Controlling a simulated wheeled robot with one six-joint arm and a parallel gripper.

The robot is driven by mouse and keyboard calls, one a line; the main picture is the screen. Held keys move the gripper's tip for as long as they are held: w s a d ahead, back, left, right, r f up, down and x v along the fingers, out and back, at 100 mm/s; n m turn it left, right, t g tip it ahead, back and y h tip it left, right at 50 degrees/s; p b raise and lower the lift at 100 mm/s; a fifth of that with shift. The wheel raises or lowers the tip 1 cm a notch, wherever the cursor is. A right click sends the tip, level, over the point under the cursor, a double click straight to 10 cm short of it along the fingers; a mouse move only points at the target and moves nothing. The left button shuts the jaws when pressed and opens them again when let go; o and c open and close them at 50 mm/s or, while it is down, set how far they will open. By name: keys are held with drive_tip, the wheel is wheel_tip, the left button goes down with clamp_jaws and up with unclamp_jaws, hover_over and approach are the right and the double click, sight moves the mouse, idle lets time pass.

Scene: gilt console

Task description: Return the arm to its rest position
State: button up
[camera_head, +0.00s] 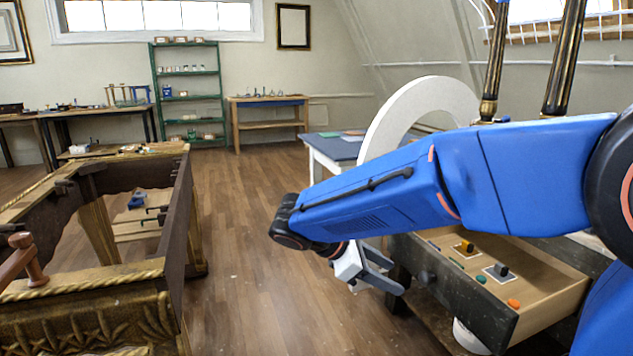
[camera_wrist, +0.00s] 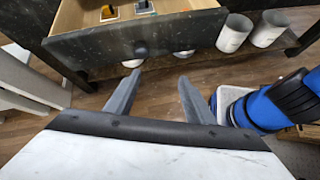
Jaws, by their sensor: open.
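My gripper (camera_head: 383,273) is at the end of my blue arm, in the middle right of the head view, in front of the open drawer (camera_head: 484,318). Its two grey fingers are apart with nothing between them; they also show in the wrist view (camera_wrist: 156,98). The drawer's dark front with a round knob (camera_wrist: 141,50) lies beyond the fingertips, with a gap of floor seen between. Inside the drawer are a yellow piece (camera_head: 466,247), a dark grey block (camera_head: 501,269) on a pale square, and small green and orange pieces. My arm hides part of the drawer and its bench.
A gilt console frame (camera_head: 85,308) stands at left, with a clamp on it. A white arch (camera_head: 400,112) and a blue-topped table (camera_head: 335,147) stand behind my arm. White cylinders (camera_wrist: 234,34) stand under the bench. Wooden floor (camera_head: 245,240) is clear between console and drawer.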

drive_tip(key=s+d+f+m+t+y, duration=0.1)
drive_tip(key=s+d+f+m+y, duration=0.1)
drive_tip(key=s+d+m+y, duration=0.3)
drive_tip(key=s+d+f+m+t+y, duration=0.1)
drive_tip(key=s+d+m+y, duration=0.4)
drive_tip(key=s+m, duration=0.8)
drive_tip(key=shift+s+d+f+t, duration=0.3)
drive_tip(key=shift+s+d+f, duration=0.35)
drive_tip(key=shift+s+d, duration=0.9)
drive_tip(key=shift+w+d, duration=0.15)
drive_tip(key=shift+d, duration=0.05)
